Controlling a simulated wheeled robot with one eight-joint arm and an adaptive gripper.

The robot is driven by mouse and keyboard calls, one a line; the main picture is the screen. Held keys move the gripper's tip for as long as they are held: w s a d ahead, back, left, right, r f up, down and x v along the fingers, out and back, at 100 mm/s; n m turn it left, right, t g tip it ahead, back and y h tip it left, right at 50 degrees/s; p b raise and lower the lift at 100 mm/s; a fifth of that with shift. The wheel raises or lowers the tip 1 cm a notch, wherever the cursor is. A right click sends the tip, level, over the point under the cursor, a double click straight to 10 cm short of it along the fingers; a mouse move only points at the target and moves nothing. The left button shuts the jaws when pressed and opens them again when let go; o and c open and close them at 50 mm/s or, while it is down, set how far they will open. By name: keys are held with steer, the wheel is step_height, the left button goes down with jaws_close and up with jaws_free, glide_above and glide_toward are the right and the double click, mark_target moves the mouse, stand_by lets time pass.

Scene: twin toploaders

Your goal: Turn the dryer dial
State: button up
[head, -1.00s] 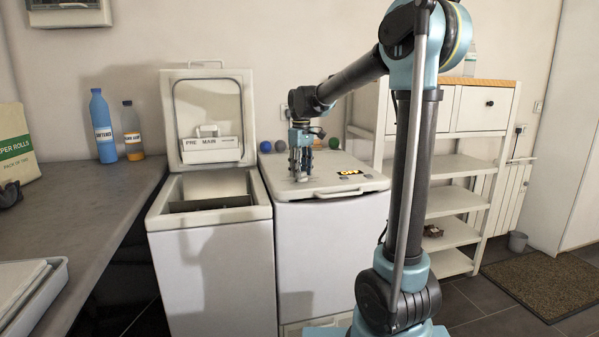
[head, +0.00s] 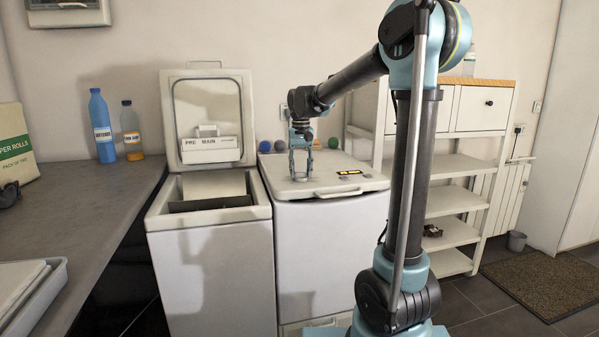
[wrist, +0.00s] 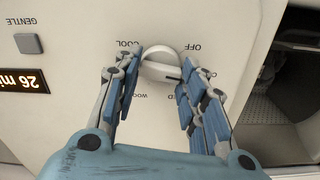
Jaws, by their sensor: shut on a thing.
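The dryer (head: 333,235) is the white toploader on the right, with its lid closed. Its dial (wrist: 160,60) is a pale round knob in the wrist view, with labels around it such as OFF and COOL, upside down in the picture. A short dark mark shows on its lower right edge; the fingers hide some labels. My gripper (wrist: 160,76) points down over the dryer top, its blue-padded fingers on both sides of the dial and shut on it. In the head view my gripper (head: 301,172) covers the dial.
Several coloured balls (head: 307,142) lie behind my gripper along the dryer's back edge.

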steer(key=shift+s+m, duration=0.1)
steer(key=shift+m, duration=0.4)
steer(key=o, duration=1.1)
steer(key=shift+c, duration=0.2)
steer(key=shift+r, duration=0.1)
step_height(320, 180, up, 12)
steer(key=shift+d, duration=0.1)
